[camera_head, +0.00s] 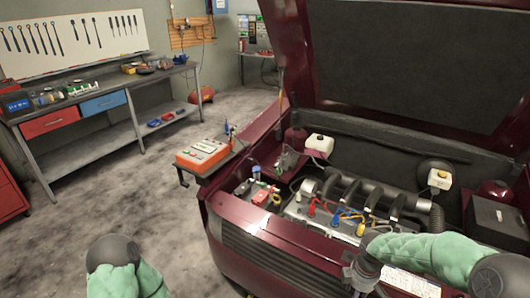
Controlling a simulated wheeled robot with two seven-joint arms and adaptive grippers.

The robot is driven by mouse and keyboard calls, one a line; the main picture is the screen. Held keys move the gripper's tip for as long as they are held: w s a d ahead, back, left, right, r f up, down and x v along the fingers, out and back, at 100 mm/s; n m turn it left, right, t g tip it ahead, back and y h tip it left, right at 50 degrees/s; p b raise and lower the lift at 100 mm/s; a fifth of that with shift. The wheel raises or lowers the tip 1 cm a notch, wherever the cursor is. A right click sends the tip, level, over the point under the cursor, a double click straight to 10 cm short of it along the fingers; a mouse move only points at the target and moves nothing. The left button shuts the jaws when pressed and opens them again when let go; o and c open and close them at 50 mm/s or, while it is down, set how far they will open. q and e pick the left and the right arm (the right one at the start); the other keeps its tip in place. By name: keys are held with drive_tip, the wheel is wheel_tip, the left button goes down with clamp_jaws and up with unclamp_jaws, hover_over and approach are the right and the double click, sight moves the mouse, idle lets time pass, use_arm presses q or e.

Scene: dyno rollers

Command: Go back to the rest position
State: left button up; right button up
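My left arm shows only as a dark joint and green sleeve at the bottom left, over the floor. My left gripper is out of the picture. My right arm comes in from the right, across the front of the open engine bay (300,212). At its end, dark metal parts of my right gripper (361,276) show over the front edge of the car (285,262), near the bottom edge. Its fingertips cannot be made out, so I cannot tell whether it is open or holds anything.
The raised hood (400,70) stands above the engine bay. An orange device (203,152) sits on a small stand beside the car's front corner. A workbench (90,110) with tools stands at the left, and a red cabinet (8,195) at the left edge. The floor between is clear.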

drive_tip(key=s+a+f+m+y, duration=0.2)
drive_tip(key=s+a+f+m, duration=0.1)
drive_tip(key=a+f, duration=0.3)
drive_tip(key=s+a+f+m+y, duration=0.1)
drive_tip(key=s+a+f+m, duration=0.2)
drive_tip(key=a+f, duration=0.35)
drive_tip(key=s+a+f+m, duration=0.2)
drive_tip(key=s+f+m, duration=0.2)
drive_tip(key=s, duration=0.1)
drive_tip(key=s+a+f+m+y, duration=0.1)
drive_tip(key=s+a+f+m, duration=0.2)
drive_tip(key=s, duration=0.3)
drive_tip(key=shift+a+f+m, duration=0.3)
drive_tip(key=shift+f+m, duration=0.1)
drive_tip(key=shift+m, duration=0.2)
drive_tip(key=shift+s, duration=0.1)
